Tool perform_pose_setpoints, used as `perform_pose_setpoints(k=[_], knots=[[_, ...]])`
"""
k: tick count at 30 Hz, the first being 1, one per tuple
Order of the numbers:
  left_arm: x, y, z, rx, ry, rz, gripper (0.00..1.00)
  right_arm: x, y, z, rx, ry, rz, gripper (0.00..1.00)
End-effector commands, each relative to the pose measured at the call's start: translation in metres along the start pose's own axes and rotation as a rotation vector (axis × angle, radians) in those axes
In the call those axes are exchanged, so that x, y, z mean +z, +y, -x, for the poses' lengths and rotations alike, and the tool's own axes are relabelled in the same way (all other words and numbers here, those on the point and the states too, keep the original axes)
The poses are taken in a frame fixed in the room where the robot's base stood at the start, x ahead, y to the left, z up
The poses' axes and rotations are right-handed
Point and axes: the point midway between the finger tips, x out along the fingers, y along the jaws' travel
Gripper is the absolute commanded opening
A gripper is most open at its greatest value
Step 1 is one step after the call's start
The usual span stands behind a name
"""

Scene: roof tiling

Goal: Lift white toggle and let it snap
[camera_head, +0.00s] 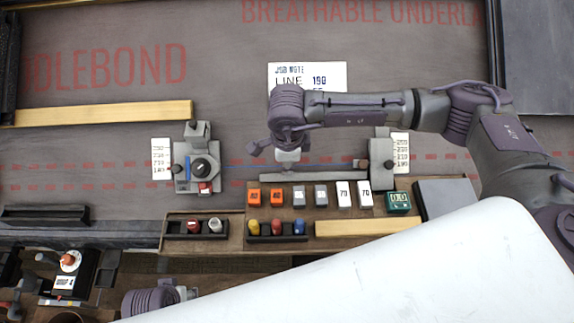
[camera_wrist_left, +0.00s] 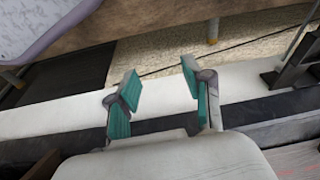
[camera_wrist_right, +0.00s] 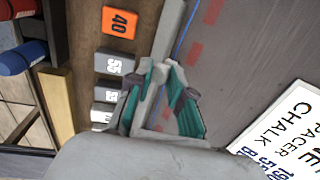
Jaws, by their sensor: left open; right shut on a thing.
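A thin blue line (camera_head: 238,165) runs across the dark underlay, between a grey device with a black knob (camera_head: 199,166) on the left and a grey block (camera_head: 383,165) on the right. My right gripper (camera_head: 287,168) is over this line, just behind the grey rail (camera_head: 315,177). In the right wrist view its teal fingers (camera_wrist_right: 165,72) are close together at the tips, beside the rail and the blue line (camera_wrist_right: 185,32). It is shut on the toggle, which the fingers mostly hide. My left gripper (camera_wrist_left: 160,80) is open and empty, away from the line.
Orange, grey and white numbered blocks (camera_head: 299,195) and a green display (camera_head: 398,202) stand on the board in front of the rail. Chalk sticks (camera_head: 276,228) lie in trays. A job note (camera_head: 306,77) lies behind the right gripper.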

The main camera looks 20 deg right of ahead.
Motion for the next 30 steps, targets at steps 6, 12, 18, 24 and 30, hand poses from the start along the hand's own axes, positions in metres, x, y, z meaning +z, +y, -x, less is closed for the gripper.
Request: perform_pose_setpoints(k=[6,12,18,24,30], knots=[[0.000,0.000,-0.009,0.000,-0.001,-0.001,0.50,0.000,-0.004,0.009,-0.014,-0.003,-0.005,0.00],[0.002,0.000,-0.018,0.000,-0.001,-0.001,0.50,0.000,-0.001,0.013,-0.014,-0.003,-0.005,0.00],[0.011,0.001,-0.028,0.001,-0.019,-0.002,0.50,0.000,0.001,0.014,-0.013,-0.002,-0.005,0.35],[0.010,0.001,-0.027,0.001,-0.017,-0.002,0.50,0.000,0.003,0.012,-0.006,-0.001,-0.002,0.50],[0.007,0.001,-0.024,0.002,-0.009,-0.002,0.50,0.000,0.005,0.012,-0.003,-0.001,-0.001,0.50]])
